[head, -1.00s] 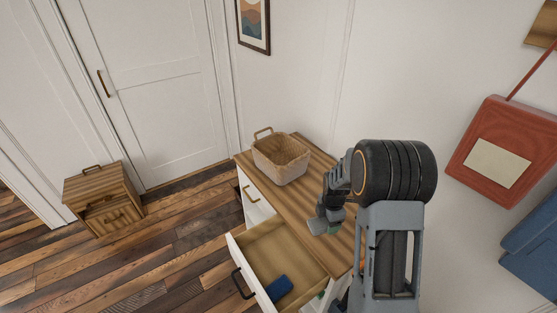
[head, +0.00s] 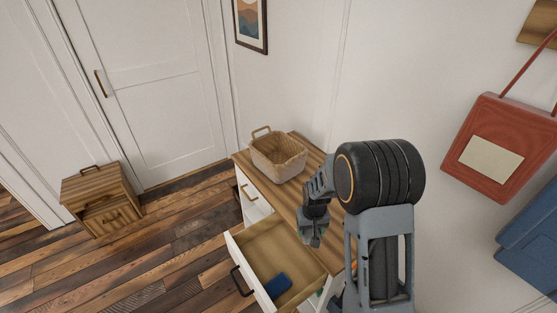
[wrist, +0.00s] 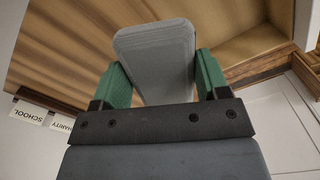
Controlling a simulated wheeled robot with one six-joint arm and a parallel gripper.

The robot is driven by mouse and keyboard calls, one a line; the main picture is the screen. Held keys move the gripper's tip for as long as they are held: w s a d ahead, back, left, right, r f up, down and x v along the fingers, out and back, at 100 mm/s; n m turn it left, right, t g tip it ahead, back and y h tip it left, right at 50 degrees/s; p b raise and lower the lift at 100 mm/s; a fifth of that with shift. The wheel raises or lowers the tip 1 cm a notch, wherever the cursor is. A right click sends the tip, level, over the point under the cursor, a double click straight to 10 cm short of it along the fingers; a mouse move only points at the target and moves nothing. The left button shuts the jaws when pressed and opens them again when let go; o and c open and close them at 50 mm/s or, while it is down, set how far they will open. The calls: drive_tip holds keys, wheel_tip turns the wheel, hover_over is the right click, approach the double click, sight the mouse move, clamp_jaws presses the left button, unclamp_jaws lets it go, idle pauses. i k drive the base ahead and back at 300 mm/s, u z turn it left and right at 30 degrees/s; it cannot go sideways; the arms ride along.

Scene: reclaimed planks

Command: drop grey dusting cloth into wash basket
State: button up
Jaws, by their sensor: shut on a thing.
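The grey dusting cloth (wrist: 155,50) shows in the wrist view as a folded grey slab between the green fingers of my gripper (wrist: 160,82). My gripper is shut on it. In the head view my gripper (head: 312,238) is over the right side of the open drawer, by the cabinet top's front edge; the cloth is hard to make out there. The wash basket (head: 279,156) is a woven tan basket with a handle, standing upright on the far part of the wooden cabinet top. My gripper is nearer and to the right of it, apart from it.
The open drawer (head: 258,243) sticks out to the left and holds a blue item (head: 278,287). A small wooden cabinet (head: 100,200) stands by the door. A red bag (head: 497,148) hangs on the right wall. Cabinet top between gripper and basket looks clear.

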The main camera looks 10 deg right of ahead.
sight(281, 165)
drive_tip(key=k, duration=0.45)
drive_tip(key=u, duration=1.45)
drive_tip(key=i, duration=3.1)
drive_tip(key=z, duration=3.1)
